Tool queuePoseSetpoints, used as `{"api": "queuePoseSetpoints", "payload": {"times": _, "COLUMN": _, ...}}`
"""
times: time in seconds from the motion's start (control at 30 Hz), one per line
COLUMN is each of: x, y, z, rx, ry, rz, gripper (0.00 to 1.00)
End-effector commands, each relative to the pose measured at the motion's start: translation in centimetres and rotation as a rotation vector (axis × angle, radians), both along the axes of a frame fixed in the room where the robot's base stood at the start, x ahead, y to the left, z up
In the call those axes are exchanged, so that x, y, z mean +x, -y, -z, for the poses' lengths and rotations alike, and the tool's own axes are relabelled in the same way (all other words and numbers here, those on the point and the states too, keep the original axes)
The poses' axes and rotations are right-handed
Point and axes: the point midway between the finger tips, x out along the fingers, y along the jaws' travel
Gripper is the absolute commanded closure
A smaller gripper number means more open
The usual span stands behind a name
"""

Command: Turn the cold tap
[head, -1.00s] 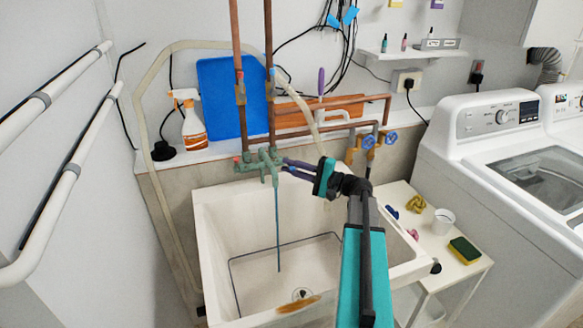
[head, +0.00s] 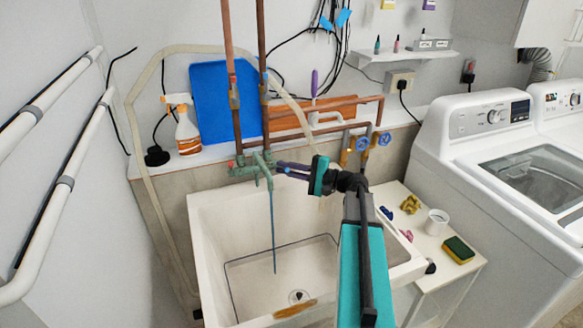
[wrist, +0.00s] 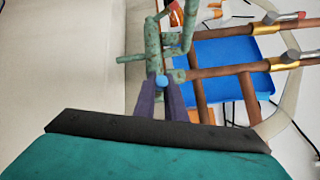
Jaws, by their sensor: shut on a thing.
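The green, corroded mixer tap (head: 255,166) is on the wall pipes above the white sink (head: 207,235). A thin blue stream (head: 274,235) runs from its spout into the sink. The cold tap (wrist: 162,81) shows a round blue cap between my fingertips in the wrist view. My gripper (head: 282,168) reaches in from the right with its purple fingers. It is shut on the cold tap at the mixer's right end, and the fingers hide part of the handle. In the wrist view the mixer body (wrist: 153,45) lies just beyond the fingertips.
Copper pipes (head: 262,100) rise behind the mixer, and blue valve wheels (head: 384,139) are to the right. A spray bottle (head: 187,128) and blue board (head: 212,100) stand on the ledge. A small side table (head: 425,265) and washing machine (head: 500,200) are at right.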

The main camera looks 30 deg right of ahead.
Motion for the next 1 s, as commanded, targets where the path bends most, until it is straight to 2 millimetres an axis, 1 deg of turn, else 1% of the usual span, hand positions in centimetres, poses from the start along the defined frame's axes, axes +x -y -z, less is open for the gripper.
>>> {"api": "queuePoseSetpoints", "payload": {"times": 0.3, "x": 0.1, "y": -0.5, "z": 0.0, "rx": 0.0, "ry": -0.004, "rz": -0.004, "gripper": 1.0}}
{"api": "queuePoseSetpoints", "payload": {"times": 0.33, "x": 0.2, "y": -0.5, "z": 0.0, "rx": 0.0, "ry": -0.004, "rz": -0.004, "gripper": 0.84}}
{"api": "queuePoseSetpoints", "payload": {"times": 0.4, "x": 0.2, "y": -0.6, "z": 0.0, "rx": 0.0, "ry": -0.003, "rz": -0.005, "gripper": 0.73}}
{"api": "queuePoseSetpoints", "payload": {"times": 0.43, "x": 0.2, "y": -0.7, "z": 0.0, "rx": 0.0, "ry": -0.003, "rz": -0.006, "gripper": 0.71}}
{"api": "queuePoseSetpoints", "payload": {"times": 0.77, "x": 0.2, "y": -0.8, "z": 0.0, "rx": 0.0, "ry": -0.002, "rz": -0.008, "gripper": 0.71}}
{"api": "queuePoseSetpoints", "payload": {"times": 0.87, "x": -0.1, "y": -0.6, "z": 0.0, "rx": 0.0, "ry": -0.002, "rz": -0.007, "gripper": 0.71}}
{"api": "queuePoseSetpoints", "payload": {"times": 1.0, "x": -0.9, "y": 0.0, "z": 0.1, "rx": 0.0, "ry": -0.002, "rz": -0.007, "gripper": 0.71}}
